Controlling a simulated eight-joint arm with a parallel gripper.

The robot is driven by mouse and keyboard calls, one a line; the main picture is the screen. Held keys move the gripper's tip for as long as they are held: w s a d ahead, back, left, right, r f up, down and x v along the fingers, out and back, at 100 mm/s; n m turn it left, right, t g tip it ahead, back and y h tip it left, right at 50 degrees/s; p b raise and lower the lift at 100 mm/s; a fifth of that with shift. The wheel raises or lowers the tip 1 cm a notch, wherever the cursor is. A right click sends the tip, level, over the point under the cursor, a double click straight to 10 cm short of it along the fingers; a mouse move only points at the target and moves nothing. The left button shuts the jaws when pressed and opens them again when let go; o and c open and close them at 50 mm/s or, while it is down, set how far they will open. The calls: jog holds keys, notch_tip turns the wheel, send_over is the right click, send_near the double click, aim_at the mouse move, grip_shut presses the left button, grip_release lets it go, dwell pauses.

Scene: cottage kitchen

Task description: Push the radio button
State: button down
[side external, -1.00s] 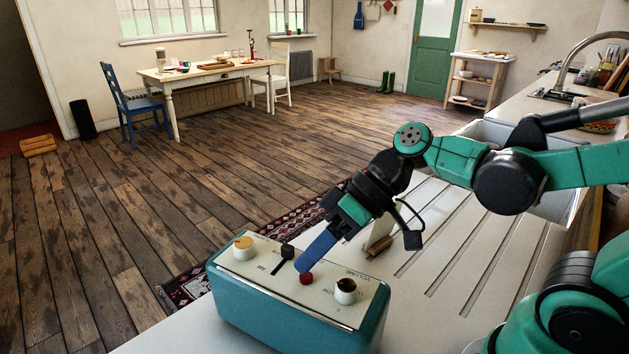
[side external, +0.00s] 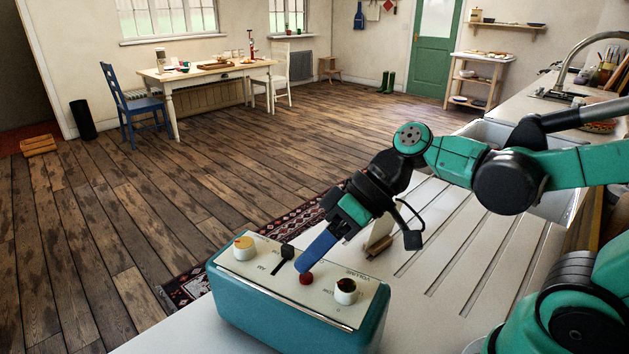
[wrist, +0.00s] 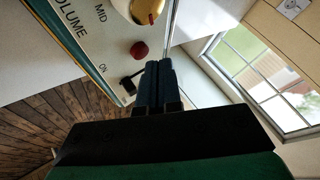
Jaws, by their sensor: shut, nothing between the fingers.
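The teal radio (side external: 290,311) stands on the counter, with a cream top panel carrying its controls. Its red button (side external: 306,279) sits between a black lever switch (side external: 287,251) and the volume knob (side external: 345,291). In the wrist view the red button (wrist: 139,49) shows just beyond my fingertips. My gripper (side external: 305,268) is shut and empty, its blue fingers angled down to the panel with the tips right at the button's edge. I cannot tell whether they touch it. In the wrist view the closed fingers (wrist: 158,68) point at the panel beside the button.
A yellow-topped knob (side external: 244,247) stands at the panel's left end. A small wooden object (side external: 379,236) stands on the grooved white drainboard (side external: 440,245) behind my gripper. The sink and tap (side external: 590,50) are further back right.

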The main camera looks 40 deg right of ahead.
aim_at(314, 279)
jog(key=shift+f, duration=0.1)
dwell(0.6)
jog(key=shift+f, duration=0.35)
jog(key=shift+r, duration=0.1)
dwell(0.4)
jog(key=shift+r, duration=0.35)
notch_tip(314, 279, up, 6)
dwell(0.6)
